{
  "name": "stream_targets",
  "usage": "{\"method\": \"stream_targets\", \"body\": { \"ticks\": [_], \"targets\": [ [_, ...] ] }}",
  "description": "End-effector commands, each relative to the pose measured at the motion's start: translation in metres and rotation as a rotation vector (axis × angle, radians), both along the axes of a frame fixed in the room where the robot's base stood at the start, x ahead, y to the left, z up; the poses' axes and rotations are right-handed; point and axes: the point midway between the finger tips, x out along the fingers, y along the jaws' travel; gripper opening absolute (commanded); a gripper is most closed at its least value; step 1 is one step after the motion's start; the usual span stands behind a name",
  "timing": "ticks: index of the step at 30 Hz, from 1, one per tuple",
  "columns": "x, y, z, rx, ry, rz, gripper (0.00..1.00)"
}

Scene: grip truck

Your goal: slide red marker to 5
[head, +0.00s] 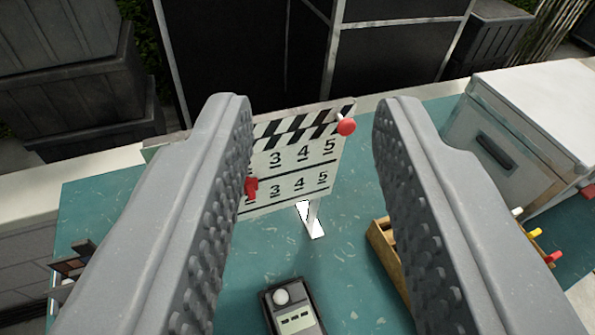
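A clapperboard-like white board (300,152) stands upright on the teal table, with black and white stripes along its top and two rows of numbers. The numbers 3, 4 and 5 show in each row; the left part is hidden behind my gripper's left finger. A red marker (251,188) sits at the board's left, between the rows, left of the lower 3. A red round knob (347,127) is at the top right corner, above the upper 5. My gripper (310,115) is open and empty, its two grey studded fingers in front of the board on either side.
The teal table (360,290) holds a small dark device (293,308) with a white dome at the front, a wooden box (384,250) partly behind the right finger, and a white case (530,120) at right. Dark crates (75,110) and black panels stand behind.

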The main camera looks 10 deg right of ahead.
Motion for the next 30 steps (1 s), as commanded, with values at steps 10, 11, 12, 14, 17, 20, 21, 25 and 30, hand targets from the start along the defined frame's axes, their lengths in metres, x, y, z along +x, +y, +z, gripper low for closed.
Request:
{"method": "stream_targets", "body": {
  "ticks": [10, 11, 12, 14, 17, 20, 21, 25, 30],
  "targets": [
    [0.083, -0.048, -0.124, -0.145, -0.091, 0.028, 0.33],
    [0.087, -0.049, -0.137, -0.15, -0.095, 0.047, 0.33],
    [0.091, -0.048, -0.153, -0.152, -0.104, 0.073, 0.33],
    [0.094, -0.047, -0.178, -0.146, -0.111, 0.114, 0.33],
    [0.094, -0.041, -0.221, -0.115, -0.119, 0.195, 0.33],
    [0.087, -0.031, -0.255, -0.062, -0.129, 0.272, 0.33],
    [0.083, -0.027, -0.266, -0.038, -0.134, 0.3, 0.33],
    [0.071, -0.017, -0.295, 0.035, -0.141, 0.365, 0.33],
    [0.064, -0.008, -0.307, 0.084, -0.152, 0.407, 0.33]
  ]
}}
